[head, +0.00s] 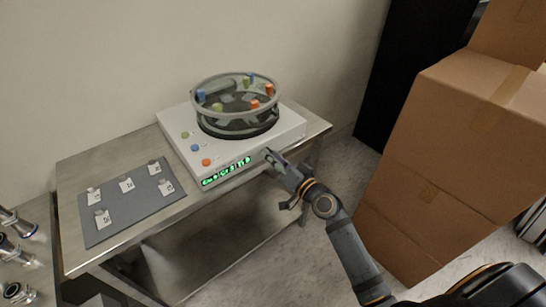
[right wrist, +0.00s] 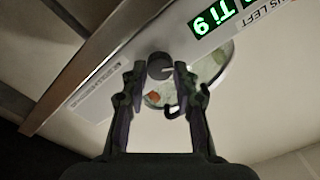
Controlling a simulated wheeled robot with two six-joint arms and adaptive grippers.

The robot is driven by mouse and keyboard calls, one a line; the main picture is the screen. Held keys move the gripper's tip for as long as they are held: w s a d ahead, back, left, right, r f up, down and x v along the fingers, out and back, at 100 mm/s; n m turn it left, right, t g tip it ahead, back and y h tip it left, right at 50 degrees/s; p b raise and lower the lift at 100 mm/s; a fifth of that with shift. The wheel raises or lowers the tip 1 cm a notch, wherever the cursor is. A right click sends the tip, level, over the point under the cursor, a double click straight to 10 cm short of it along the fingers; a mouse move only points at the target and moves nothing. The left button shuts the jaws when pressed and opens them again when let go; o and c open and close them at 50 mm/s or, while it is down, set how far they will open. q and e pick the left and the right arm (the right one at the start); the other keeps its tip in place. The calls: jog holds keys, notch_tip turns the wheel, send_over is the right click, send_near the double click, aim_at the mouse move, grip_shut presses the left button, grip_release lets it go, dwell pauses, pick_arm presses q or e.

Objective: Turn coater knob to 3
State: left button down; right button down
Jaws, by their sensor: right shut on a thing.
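The coater (head: 288,122) is a white box with a round glass-walled chamber (head: 237,107) on top, standing on a metal table. Its front has a green lit display (head: 226,171), which also shows in part in the right wrist view (right wrist: 212,22). My right gripper (head: 271,157) is at the right end of that front. In the right wrist view, the dark round knob (right wrist: 159,66) with a pale pointer line sits between the fingertips of my right gripper (right wrist: 159,74), which is shut on it. I cannot read the knob's setting. My left gripper is out of view.
A grey mat (head: 126,218) with several small labelled pieces lies left of the coater on the metal table (head: 72,180). Several metal fittings (head: 14,250) stand at the far left. Stacked cardboard boxes (head: 440,150) stand to the right of my right arm. Floor shows between boxes and table.

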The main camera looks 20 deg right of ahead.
jog(key=m+p, duration=0.1)
jog(key=m, duration=0.6)
jog(key=shift+f+m, duration=0.1)
jog(key=shift+m, duration=0.3)
dwell(0.4)
jog(key=c, duration=1)
grip_release()
jog(key=shift+d, duration=0.1)
jog(key=v, duration=0.7)
jog(key=shift+s, duration=0.25)
